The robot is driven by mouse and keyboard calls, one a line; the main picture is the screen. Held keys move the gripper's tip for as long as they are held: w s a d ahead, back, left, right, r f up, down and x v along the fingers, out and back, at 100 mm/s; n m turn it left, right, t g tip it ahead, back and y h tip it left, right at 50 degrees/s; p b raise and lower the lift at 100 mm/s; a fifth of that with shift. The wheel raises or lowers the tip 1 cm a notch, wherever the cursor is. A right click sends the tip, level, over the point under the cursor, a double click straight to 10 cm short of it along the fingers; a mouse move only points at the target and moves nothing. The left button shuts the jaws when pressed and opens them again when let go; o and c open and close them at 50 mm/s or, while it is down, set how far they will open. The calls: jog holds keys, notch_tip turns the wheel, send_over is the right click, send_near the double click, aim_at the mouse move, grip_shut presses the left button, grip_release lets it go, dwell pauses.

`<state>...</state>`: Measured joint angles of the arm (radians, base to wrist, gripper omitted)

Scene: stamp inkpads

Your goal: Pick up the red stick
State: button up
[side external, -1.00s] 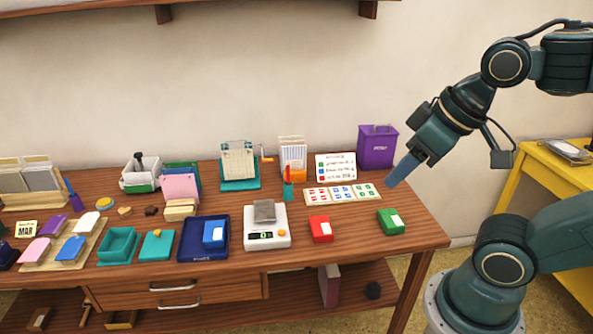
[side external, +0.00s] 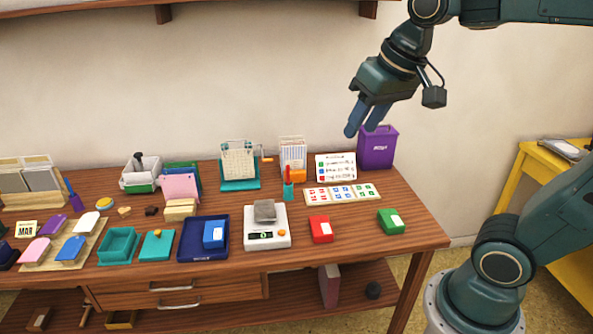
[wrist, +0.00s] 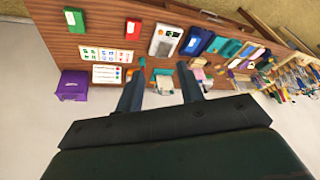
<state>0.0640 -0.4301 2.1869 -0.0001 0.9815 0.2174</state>
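The red stick (side external: 288,172) stands upright in a small teal holder (side external: 289,191), on the table behind the white scale. My gripper (side external: 362,129) is above the back right of the table, in front of the wall near the purple bin, up and to the right of the stick. Its two fingers are apart with nothing between them, as the wrist view (wrist: 160,84) also shows.
The purple bin (side external: 377,150) and a white sign (side external: 336,168) stand right of the holder. An orange-based card rack (side external: 292,160) is close behind it, and a teal flip stand (side external: 240,168) is to its left. A stamp card (side external: 342,194) and white scale (side external: 267,238) are near.

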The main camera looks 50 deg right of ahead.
jog(key=w+d+r+m+g, duration=0.1)
jog(key=w+d+m, duration=0.3)
jog(key=w, duration=0.8)
jog(key=m+g, duration=0.4)
jog(key=m, duration=0.7)
send_over(288, 174)
notch_tip(288, 174, down, 21)
jog(key=shift+w+d+f, duration=0.15)
jog(key=shift+w+f, duration=0.05)
jog(key=shift+f, duration=0.25)
jog(key=shift+f, duration=4.25)
jog(key=shift+f, duration=0.15)
jog(key=shift+d+f, duration=0.1)
jog(key=shift+f, duration=2.35)
